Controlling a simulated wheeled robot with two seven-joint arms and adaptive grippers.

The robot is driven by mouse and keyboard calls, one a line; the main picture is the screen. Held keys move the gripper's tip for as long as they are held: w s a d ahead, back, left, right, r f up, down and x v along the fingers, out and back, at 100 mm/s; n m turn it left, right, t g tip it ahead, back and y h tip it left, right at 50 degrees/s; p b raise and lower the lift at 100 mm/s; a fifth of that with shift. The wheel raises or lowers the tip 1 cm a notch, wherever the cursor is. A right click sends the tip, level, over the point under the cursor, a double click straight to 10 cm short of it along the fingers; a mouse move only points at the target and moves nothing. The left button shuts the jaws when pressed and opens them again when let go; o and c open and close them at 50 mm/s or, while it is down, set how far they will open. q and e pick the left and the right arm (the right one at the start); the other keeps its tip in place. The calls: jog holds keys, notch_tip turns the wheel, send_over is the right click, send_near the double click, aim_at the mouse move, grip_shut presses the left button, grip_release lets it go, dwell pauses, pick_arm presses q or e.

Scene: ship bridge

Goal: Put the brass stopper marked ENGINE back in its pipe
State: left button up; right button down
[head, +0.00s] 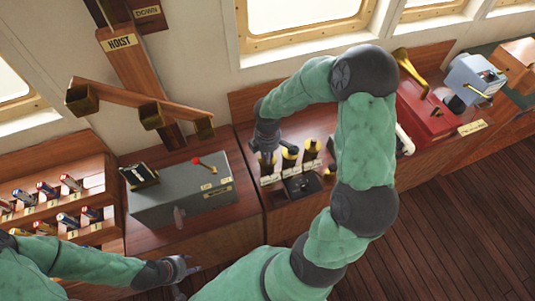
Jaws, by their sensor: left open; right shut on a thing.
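A row of speaking pipes with brass stoppers stands on the wooden console in the head view. The middle pipe's brass top (290,153) and the right pipe's brass top (311,147) show, with small pale labels too small to read. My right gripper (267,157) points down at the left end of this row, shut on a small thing. That thing is mostly hidden by the fingers and looks like the brass stopper; I cannot read its marking or tell whether it touches a pipe. My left gripper (181,279) is open and empty at the lower left, away from the pipes.
A grey box (180,193) with a red lever stands left of the pipes. A red box (437,108) and a blue-grey device (475,80) stand to the right.

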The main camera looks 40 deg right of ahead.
jog(key=c, duration=1.1)
grip_release()
jog(key=shift+o, duration=0.2)
notch_tip(320, 180, up, 12)
